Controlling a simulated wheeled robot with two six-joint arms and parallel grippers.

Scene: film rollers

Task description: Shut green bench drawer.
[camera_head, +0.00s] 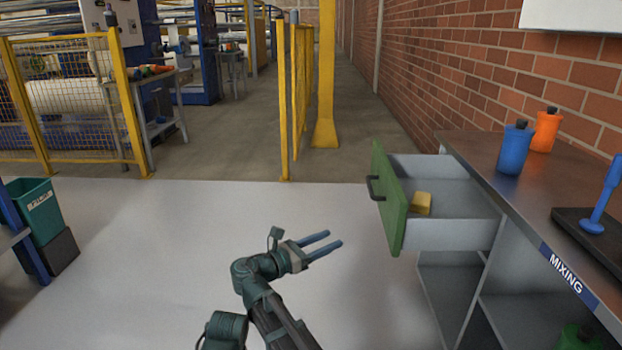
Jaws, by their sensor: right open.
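The green bench drawer (388,203) stands open on the right, pulled out to the left from under the metal bench top (500,165). It has a green front, a dark handle (374,188) and grey inner walls. A yellow block (421,203) lies inside it. My right gripper (328,242) is open and empty. It is in front of the drawer, to the left of the green front, with its fingers pointing right and a gap between them and the drawer. My left gripper is not in view.
On the bench top are a blue bottle (514,148), an orange bottle (545,130) and a blue tool (604,195) on a dark base. Open shelves lie below the drawer. A green bin (36,209) stands at the left. Yellow fencing (70,105) is behind. The floor between is clear.

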